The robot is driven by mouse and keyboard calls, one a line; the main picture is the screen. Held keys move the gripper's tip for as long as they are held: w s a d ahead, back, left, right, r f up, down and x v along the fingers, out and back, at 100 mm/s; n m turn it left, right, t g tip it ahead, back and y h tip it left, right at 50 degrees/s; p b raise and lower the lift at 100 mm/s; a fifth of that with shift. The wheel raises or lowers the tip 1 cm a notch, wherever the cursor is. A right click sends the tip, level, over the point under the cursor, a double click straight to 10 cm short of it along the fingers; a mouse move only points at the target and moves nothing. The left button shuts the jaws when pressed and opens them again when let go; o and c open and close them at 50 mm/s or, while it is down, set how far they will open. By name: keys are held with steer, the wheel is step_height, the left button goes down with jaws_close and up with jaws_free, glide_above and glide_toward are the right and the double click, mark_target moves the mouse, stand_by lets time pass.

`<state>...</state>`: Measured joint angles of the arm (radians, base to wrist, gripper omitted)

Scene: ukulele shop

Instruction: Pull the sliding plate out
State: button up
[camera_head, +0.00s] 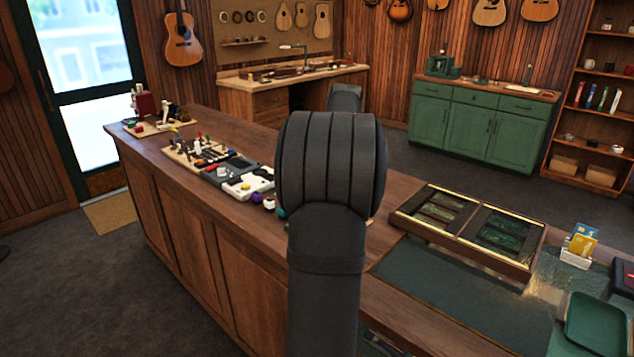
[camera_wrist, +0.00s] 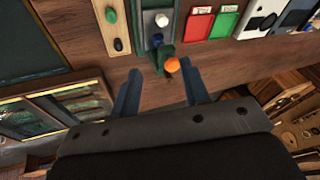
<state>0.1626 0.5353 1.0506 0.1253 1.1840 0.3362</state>
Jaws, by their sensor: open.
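In the wrist view, my gripper (camera_wrist: 162,82) is open, with one dark blue finger on each side of a small orange knob (camera_wrist: 172,65). The knob is at the near end of a narrow green fixture (camera_wrist: 165,48) on the wooden counter. A white knob and a blue knob sit along that fixture. I see no clear gap or edge that tells which part is the sliding plate; the orange-knobbed end may be it. Contact between fingers and knob cannot be told. In the head view my arm hides the gripper and most of this fixture.
Beside the fixture in the wrist view are a green and black switch block (camera_wrist: 116,28), a red plate (camera_wrist: 197,24), a green plate (camera_wrist: 224,22) and a white device (camera_wrist: 262,18). A framed display tray (camera_head: 405,222) lies right of my arm on the counter (camera_head: 230,150).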

steer(key=w+a+f+n, duration=0.1)
steer(key=f+n, duration=0.1)
steer(key=f, duration=0.3)
steer(key=w+f+n, duration=0.2)
steer(key=f, duration=0.3)
steer(key=w+a+f+n, duration=0.1)
steer(key=f+n, duration=0.1)
steer(key=f, duration=0.3)
steer(key=shift+w+a+h, duration=0.3)
steer(key=shift+w+a, duration=0.05)
steer(key=shift+w, duration=0.05)
jaws_close()
